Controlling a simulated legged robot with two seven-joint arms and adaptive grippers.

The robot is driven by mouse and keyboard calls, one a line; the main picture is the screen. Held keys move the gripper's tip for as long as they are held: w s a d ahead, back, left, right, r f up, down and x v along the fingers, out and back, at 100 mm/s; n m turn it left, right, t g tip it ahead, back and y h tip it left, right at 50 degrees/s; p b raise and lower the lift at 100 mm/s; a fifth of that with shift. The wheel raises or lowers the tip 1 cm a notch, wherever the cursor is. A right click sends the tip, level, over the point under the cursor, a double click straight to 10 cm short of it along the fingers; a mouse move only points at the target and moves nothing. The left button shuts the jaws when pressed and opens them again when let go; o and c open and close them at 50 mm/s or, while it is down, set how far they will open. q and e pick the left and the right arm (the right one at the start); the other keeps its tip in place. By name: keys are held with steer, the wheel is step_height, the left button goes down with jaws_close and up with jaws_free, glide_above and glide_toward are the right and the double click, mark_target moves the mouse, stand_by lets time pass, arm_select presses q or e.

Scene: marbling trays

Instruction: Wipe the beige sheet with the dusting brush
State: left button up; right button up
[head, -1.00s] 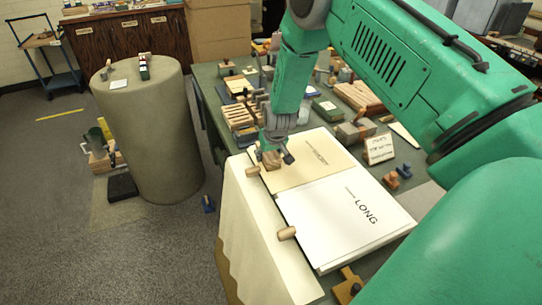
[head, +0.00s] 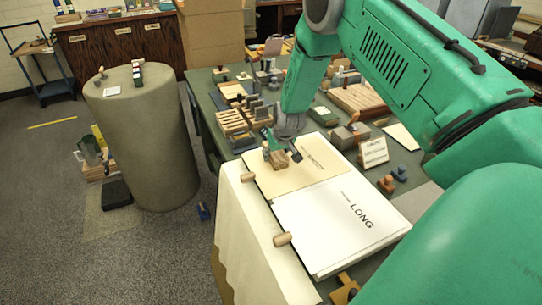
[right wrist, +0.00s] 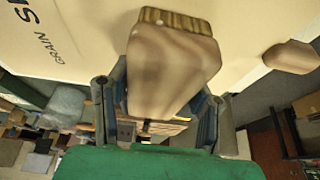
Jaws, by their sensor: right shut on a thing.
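The beige sheet (head: 325,168) lies flat on the table, beside a white sheet (head: 318,232) printed LONG. My right gripper (head: 276,151) is over its left part, pointing down. It is shut on the dusting brush (head: 279,160), a wooden block. In the right wrist view the brush (right wrist: 170,70) sits between the fingers, with its tan bristles at the far end against the beige sheet (right wrist: 75,40). I cannot tell whether the bristles touch the sheet. The gripper and brush hide part of the sheet. My left gripper is not in view.
Wooden pegs (head: 282,239) stick out at the sheets' left edge, above pale cloth (head: 240,235) hanging down the side. Wooden racks (head: 234,123), blocks and a small sign (head: 373,153) crowd the table behind and right. A grey-green cylinder (head: 145,150) stands on the floor left.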

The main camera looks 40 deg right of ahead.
mark_target(290, 153)
steer(key=shift+s+d, duration=0.3)
steer(key=shift+d, duration=0.65)
steer(key=shift+s+d, duration=0.35)
steer(key=shift+d, duration=0.65)
steer(key=shift+s+d, duration=0.3)
steer(key=shift+d, duration=0.65)
steer(key=shift+a+r+p, duration=0.1)
steer(key=shift+r+p, duration=2.3)
steer(key=shift+r, duration=0.65)
step_height(290, 153, up, 3)
steer(key=shift+p, duration=1.2)
